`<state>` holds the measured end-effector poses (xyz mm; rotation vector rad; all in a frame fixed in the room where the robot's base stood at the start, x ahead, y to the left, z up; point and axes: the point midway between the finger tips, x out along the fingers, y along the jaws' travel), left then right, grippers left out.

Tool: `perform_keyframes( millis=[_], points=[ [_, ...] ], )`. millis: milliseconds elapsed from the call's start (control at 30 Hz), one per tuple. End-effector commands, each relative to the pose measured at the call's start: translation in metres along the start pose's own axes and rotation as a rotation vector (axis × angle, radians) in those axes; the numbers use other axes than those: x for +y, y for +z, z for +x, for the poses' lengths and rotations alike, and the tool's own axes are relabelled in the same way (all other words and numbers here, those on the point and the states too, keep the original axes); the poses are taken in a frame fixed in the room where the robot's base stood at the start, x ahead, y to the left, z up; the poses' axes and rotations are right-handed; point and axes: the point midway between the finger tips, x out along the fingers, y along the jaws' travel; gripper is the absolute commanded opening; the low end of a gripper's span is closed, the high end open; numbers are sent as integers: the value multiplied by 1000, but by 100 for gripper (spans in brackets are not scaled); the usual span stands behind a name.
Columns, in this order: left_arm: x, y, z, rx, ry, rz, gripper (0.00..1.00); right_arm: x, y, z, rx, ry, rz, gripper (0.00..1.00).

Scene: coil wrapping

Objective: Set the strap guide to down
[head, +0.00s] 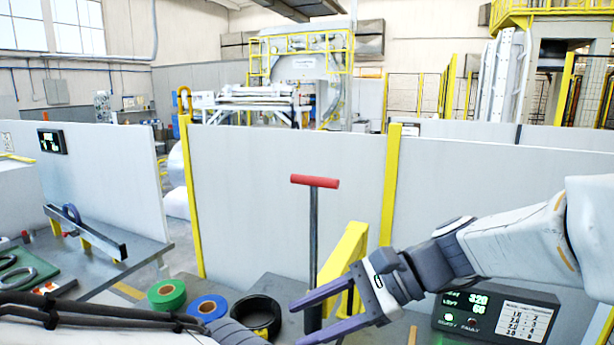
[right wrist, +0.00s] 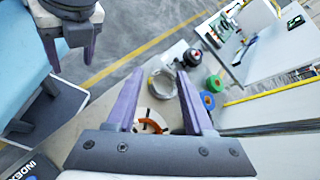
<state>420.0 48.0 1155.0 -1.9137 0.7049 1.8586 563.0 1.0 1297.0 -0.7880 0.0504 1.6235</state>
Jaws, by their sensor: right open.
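A dark upright post with a red T-handle (head: 315,182) stands in the middle of the head view, beside a yellow slanted bracket (head: 343,262). I cannot tell for sure which part is the strap guide; no down marking is legible. My right gripper (head: 290,324) is open and empty, its purple fingers pointing left low in front of the post. It also shows in the right wrist view (right wrist: 158,90), fingers apart. My left gripper (right wrist: 70,52) shows at the top left there, its purple fingers apart. In the head view only part of my left arm shows.
Green (head: 167,294), blue (head: 208,307) and black (head: 256,316) rolls lie left of the post. A control box (head: 495,312) with green digits stands at the right. Grey panels (head: 285,200) with yellow posts stand behind. A bench (head: 125,262) is at the left.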

Motion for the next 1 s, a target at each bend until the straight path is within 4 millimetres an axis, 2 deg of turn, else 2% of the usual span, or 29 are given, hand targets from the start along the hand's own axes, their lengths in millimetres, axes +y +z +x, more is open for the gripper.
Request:
perform_keyframes(
  millis=[33, 100, 200, 333, 467, 800, 1000],
  points=[
    [1, -1, -16, 0, 0, 0, 61, -43, 9, -37, -66, -143, 123, 52],
    [2, -1, -23, 0, 0, -1, 61, -82, 15, -78, -168, -295, 242, 52],
    [2, -1, -28, 0, 0, -1, 61, -116, 21, -122, -280, -435, 326, 52],
    [2, -2, -30, 0, 0, -1, 61, -134, 25, -152, -357, -519, 367, 52],
    [2, -2, -35, 0, 0, -1, 61, -143, 30, -154, -381, -537, 377, 52],
    [4, -3, -61, 0, 0, 4, 61, -176, 47, -105, -381, -531, 377, 52],
    [5, -4, -72, 0, 0, 6, 61, -191, 52, -82, -378, -533, 375, 52]
  ],
)
